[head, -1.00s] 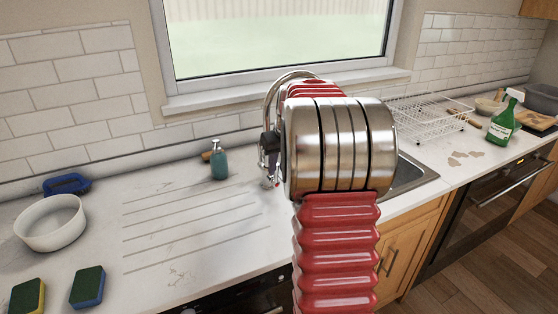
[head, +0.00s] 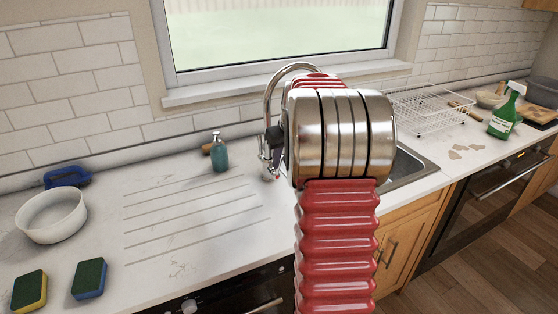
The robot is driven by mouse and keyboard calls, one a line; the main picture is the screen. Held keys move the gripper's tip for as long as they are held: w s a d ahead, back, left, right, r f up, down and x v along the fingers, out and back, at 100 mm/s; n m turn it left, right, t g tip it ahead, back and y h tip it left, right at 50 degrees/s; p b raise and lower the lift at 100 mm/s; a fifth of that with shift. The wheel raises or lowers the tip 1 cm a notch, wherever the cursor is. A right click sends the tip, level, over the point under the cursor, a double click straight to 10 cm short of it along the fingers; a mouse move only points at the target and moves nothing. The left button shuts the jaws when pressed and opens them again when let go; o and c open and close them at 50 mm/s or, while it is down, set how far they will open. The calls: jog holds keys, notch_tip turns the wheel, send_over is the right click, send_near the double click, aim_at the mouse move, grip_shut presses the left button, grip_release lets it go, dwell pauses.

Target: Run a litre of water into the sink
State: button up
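The tap (head: 290,68) shows as a curved chrome spout rising behind my arm, below the window. The sink (head: 408,165) shows only as a metal edge and part of its basin to the right of my arm. A small dark and chrome part, perhaps of my gripper or the tap, shows at the arm's left side. I cannot make out my gripper's fingers. No running water is visible.
A teal soap bottle (head: 219,153), white bowl (head: 50,216), blue brush (head: 66,177) and two sponges (head: 89,279) are on the left worktop. A wire dish rack (head: 428,108) and green spray bottle (head: 505,112) stand right. The grooved drainer (head: 190,222) is clear.

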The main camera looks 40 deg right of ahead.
jog(key=shift+s+d+f, duration=0.25)
jog(key=shift+d+f, duration=0.1)
jog(key=shift+d, duration=0.3)
jog(key=shift+s+d+f, duration=0.2)
jog(key=shift+d+f, duration=0.2)
jog(key=shift+d, duration=0.25)
jog(key=shift+s+d+f, duration=0.25)
jog(key=shift+d+f, duration=0.1)
jog(key=shift+d, duration=0.3)
jog(key=shift+a+f, duration=0.1)
jog(key=shift+a, duration=0.05)
dwell(5.9)
